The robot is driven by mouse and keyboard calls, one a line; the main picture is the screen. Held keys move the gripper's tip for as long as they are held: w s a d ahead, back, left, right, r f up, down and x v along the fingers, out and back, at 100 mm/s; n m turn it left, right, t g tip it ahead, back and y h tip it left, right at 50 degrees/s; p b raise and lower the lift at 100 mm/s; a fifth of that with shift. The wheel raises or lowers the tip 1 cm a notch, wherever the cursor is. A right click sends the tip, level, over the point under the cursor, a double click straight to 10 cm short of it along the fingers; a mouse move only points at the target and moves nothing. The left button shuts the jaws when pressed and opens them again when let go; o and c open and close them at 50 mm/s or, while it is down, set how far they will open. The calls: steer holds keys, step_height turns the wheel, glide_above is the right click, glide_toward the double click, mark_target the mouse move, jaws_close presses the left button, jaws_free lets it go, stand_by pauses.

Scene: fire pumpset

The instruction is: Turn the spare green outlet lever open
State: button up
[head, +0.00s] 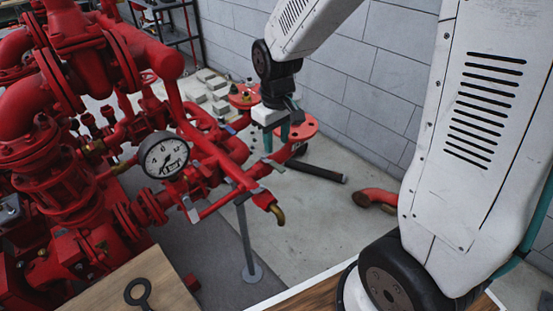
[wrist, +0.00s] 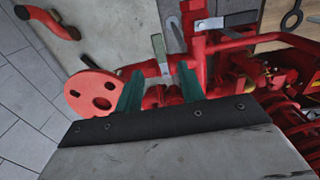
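My gripper (head: 277,137) hangs from the arm beside the red pipework in the head view, its teal fingers pointing down. In the wrist view the fingers of my gripper (wrist: 160,88) stand apart, with no lever held between them. I cannot tell which is the spare one.
A pressure gauge (head: 164,155) faces me on the red pump. A red flange (head: 302,129) is close beside my gripper. A grey post (head: 246,240) supports the outlet pipes. A red elbow pipe (head: 374,197) and a black tube (head: 318,173) lie on the floor near the block wall.

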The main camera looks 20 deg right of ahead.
mark_target(277, 166)
step_height(277, 166, down, 8)
steer(key=shift+r, duration=0.25)
jaws_close()
